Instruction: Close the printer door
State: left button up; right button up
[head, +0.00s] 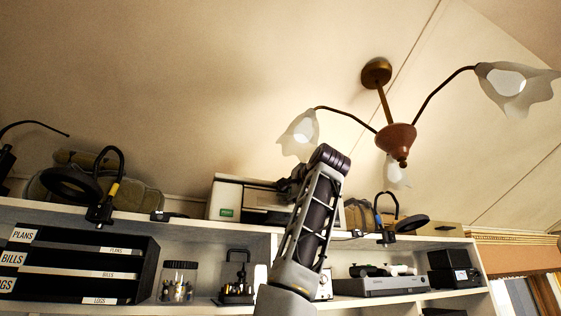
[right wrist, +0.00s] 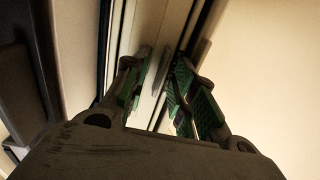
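The printer (head: 226,196), a white and black box with a green label on its front, stands on top of the shelf unit. My right arm rises in front of it and hides its right part. My right gripper (head: 290,185) is a dark shape at the printer's right part, partly hidden by my arm. In the right wrist view the fingers of my right gripper (right wrist: 160,88), with green pads, are apart. Pale and dark strips run behind and between them; contact is unclear. I cannot make out the door's position. My left gripper is not in view.
A chandelier (head: 396,138) hangs above my right arm. Black clamp lamps (head: 100,212) (head: 388,236) stand on the shelf top on both sides of the printer. Below are labelled trays (head: 75,262), a jar (head: 178,281) and a grey device (head: 380,286).

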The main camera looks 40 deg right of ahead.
jog(key=shift+s+a+f+t+h, duration=0.1)
jog(key=shift+s+f+t+h, duration=0.25)
jog(key=shift+t, duration=0.25)
